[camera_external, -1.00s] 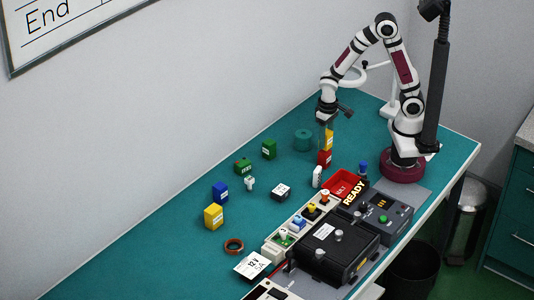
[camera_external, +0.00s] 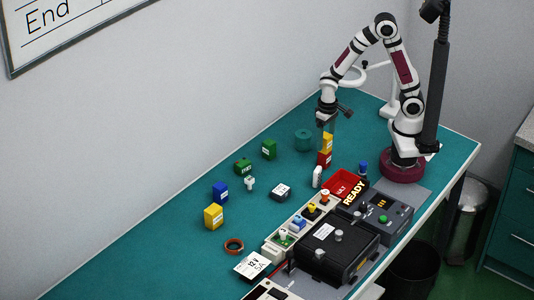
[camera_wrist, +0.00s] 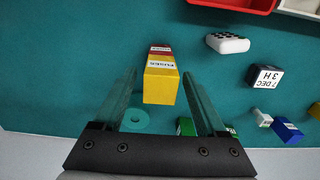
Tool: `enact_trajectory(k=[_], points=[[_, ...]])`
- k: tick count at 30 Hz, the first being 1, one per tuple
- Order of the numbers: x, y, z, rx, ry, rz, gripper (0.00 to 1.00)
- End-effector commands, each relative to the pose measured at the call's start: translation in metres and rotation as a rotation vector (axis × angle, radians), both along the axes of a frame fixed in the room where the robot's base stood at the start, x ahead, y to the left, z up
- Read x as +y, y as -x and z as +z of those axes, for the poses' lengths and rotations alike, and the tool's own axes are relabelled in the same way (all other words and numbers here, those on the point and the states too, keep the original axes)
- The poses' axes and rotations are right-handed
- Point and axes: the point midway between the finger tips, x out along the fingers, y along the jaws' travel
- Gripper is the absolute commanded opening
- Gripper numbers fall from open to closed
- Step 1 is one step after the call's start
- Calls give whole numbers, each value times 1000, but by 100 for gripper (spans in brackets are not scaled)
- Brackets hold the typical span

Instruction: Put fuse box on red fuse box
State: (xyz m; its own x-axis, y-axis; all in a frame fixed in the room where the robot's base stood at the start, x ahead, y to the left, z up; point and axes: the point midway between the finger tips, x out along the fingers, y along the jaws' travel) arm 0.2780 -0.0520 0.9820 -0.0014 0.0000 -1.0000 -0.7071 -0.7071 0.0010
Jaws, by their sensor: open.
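A yellow fuse box (camera_external: 327,143) stands upright on top of the red fuse box (camera_external: 325,160) near the back of the table, and the two look touching. In the wrist view the yellow box (camera_wrist: 160,84) shows its top and label, with the red box (camera_wrist: 160,49) mostly hidden behind it. My gripper (camera_external: 328,124) is just above and around the yellow box, pointing down. In the wrist view my gripper (camera_wrist: 160,74) is open, one finger on each side of the yellow box, with a narrow gap at both sides.
A teal roll (camera_external: 303,140) stands to the left of the stack. Green boxes (camera_external: 268,149), a blue box (camera_external: 220,192) and another yellow box (camera_external: 214,217) stand further left. A red bin (camera_external: 343,182) and a white object (camera_external: 317,177) are in front.

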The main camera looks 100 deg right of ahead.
Motion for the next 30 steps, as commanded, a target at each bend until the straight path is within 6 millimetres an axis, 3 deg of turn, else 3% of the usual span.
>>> enact_trajectory(k=[9,14,16,18,22,25,30], points=[[0,-1,86,-8,1,0,74],[3,3,108,-4,-3,6,74],[20,26,120,-8,-24,51,74],[45,66,130,-9,-65,131,74],[78,129,131,-7,-135,258,74],[86,149,129,-5,-160,302,74],[87,151,128,-2,-162,304,74]])
